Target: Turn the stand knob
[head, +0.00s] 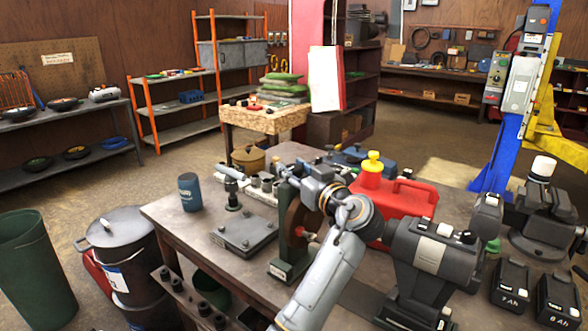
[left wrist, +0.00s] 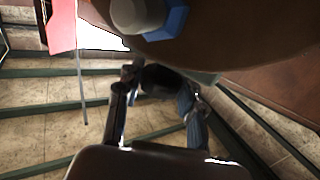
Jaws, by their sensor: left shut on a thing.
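The stand (head: 286,268) has a dark green base and upright with a brown disc (head: 294,214) on it, and stands on the workbench. My left arm comes up in front of it and hides part of it. My left gripper (head: 312,188) is at the top of the stand. In the left wrist view my left gripper's fingers (left wrist: 158,105) are closed around a dark part, seemingly the stand knob (left wrist: 163,80), mostly hidden. The brown disc (left wrist: 235,50) fills the top of that view, with a blue hex piece and grey cap. My right gripper does not show.
A red fuel can (head: 405,208) with a yellow cap stands right of my arm. A dark flat plate (head: 244,233) and a blue can (head: 189,192) are on the left. A dark power tool (head: 435,260) and battery packs (head: 510,285) fill the right side.

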